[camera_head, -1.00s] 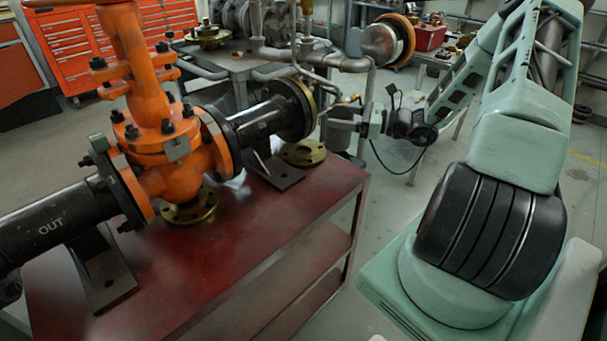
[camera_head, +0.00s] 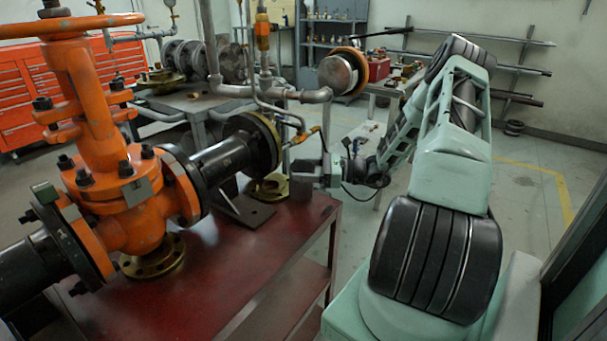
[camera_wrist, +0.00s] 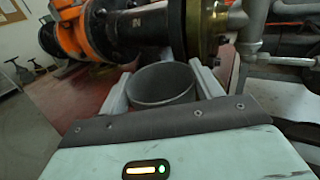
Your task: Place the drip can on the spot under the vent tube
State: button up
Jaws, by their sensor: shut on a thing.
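The drip can, a grey open-topped cylinder (camera_wrist: 162,84), sits between the two pale fingers of my gripper (camera_wrist: 162,92) in the wrist view. My gripper is shut on it, and the can looks roughly upright. In the head view my gripper (camera_head: 318,174) and the dark can (camera_head: 312,198) are at the far right corner of the red table (camera_head: 225,270). I cannot tell whether the can touches the tabletop. A thin bent tube with a brass end (camera_head: 304,134), possibly the vent tube, is just above and left of my gripper. The spot is not distinguishable.
The orange gate valve (camera_head: 130,200) and its black flanged pipe (camera_head: 225,160) fill the table's left and back. A brass flange (camera_head: 270,187) lies beside the can. Grey piping (camera_head: 285,94) rises behind. The table's front right is clear.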

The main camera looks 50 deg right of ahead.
jog(key=shift+s+f, duration=0.1)
jog(key=shift+f, duration=0.5)
jog(key=c, duration=0.3)
jog(key=o, duration=1.8)
jog(key=shift+f, duration=0.1)
jog(key=shift+o, duration=0.2)
jog(key=shift+s+d, duration=0.1)
jog(key=shift+d, duration=0.1)
jog(key=v, duration=1.1)
jog(key=shift+s+r, duration=0.2)
jog(key=shift+r, duration=0.1)
jog(key=shift+d, duration=0.15)
